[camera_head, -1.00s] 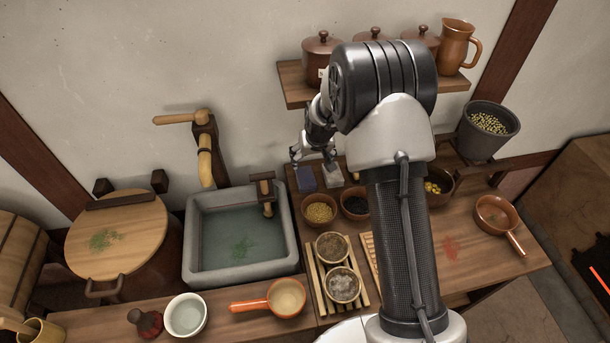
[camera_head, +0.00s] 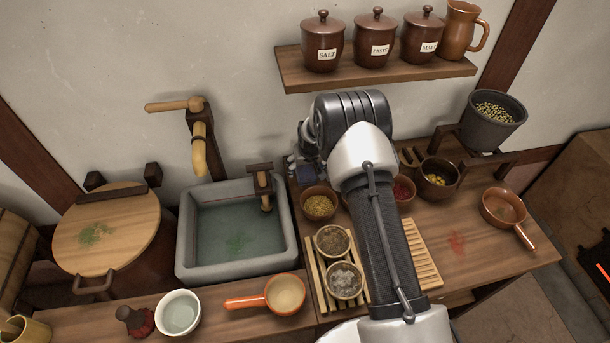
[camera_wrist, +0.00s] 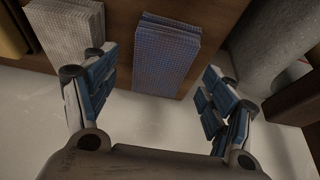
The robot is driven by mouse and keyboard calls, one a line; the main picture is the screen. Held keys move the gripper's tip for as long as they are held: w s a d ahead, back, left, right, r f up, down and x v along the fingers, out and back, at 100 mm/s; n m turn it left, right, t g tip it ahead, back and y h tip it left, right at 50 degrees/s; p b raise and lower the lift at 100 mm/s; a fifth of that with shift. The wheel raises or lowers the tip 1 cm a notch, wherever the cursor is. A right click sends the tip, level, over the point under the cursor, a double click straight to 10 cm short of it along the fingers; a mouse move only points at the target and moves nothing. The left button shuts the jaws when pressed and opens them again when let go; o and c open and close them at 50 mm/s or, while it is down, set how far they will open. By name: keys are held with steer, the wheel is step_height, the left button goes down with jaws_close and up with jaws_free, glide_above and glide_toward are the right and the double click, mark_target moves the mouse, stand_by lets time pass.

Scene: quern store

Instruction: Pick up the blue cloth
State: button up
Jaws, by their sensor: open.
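The blue cloth (camera_wrist: 166,58) is a folded stack with a fine woven texture. In the wrist view it lies on the wooden counter between the two fingers of my gripper (camera_wrist: 155,95), ahead of the tips or level with them. My gripper is open and empty, its fingers spread on both sides of the cloth; I see no contact. In the head view a small dark blue part of the cloth (camera_head: 307,174) shows beside my arm, near the wall, right of the sink. My arm hides much of that spot and most of the gripper there.
A pale folded cloth (camera_wrist: 68,35) lies close to the blue one in the wrist view. The stone sink (camera_head: 187,240) stands left in the head view. A bowl of yellow grain (camera_head: 318,206) is just in front. A shelf (camera_head: 375,73) with jars hangs above.

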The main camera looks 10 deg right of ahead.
steer(key=shift+w+f, duration=0.25)
steer(key=shift+f, duration=0.35)
steer(key=shift+f+b, duration=0.25)
steer(key=shift+b, duration=0.2)
steer(key=shift+c, duration=0.4)
steer(key=c, duration=1.1)
